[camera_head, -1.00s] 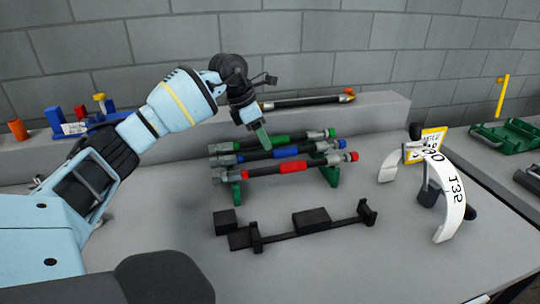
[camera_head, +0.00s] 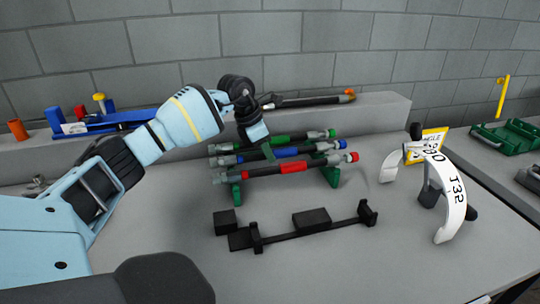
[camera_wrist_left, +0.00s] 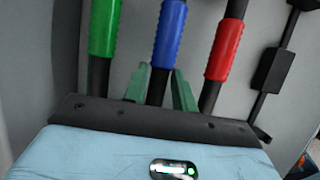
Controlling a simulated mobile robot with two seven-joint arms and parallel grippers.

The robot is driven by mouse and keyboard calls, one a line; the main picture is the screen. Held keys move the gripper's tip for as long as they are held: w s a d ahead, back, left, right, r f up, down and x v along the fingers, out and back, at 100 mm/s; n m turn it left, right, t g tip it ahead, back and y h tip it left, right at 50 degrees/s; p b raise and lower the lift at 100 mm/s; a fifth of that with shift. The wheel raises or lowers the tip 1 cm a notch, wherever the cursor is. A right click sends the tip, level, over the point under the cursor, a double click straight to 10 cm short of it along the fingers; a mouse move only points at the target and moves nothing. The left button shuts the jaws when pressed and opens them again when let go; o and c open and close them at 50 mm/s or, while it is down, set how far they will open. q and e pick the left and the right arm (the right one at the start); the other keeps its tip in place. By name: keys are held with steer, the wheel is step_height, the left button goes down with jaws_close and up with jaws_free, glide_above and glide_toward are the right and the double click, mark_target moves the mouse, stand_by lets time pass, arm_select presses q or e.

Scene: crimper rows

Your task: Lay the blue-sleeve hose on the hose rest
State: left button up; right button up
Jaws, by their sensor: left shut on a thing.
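The blue-sleeve hose (camera_head: 287,152) lies in the middle of a green rack, between a green-sleeve hose (camera_head: 280,139) and a red-sleeve hose (camera_head: 293,166). My left gripper (camera_head: 268,151) reaches down from behind onto its dark part, left of the blue sleeve. In the left wrist view, the green fingers (camera_wrist_left: 160,88) are on either side of the blue-sleeve hose (camera_wrist_left: 168,35), shut on it. A long black fixture with upright ends (camera_head: 308,226) lies in front of the rack and may be the hose rest. My right gripper is not in view.
The green rack's foot (camera_head: 331,176) shows at right. A green tray (camera_head: 508,136) is farther right. Another dark hose (camera_head: 305,101) lies on the back ledge.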

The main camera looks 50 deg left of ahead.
arm_select(q)
jaws_close()
steer(key=shift+r, duration=0.1)
step_height(320, 180, up, 10)
steer(key=p, duration=0.1)
stand_by(0.4)
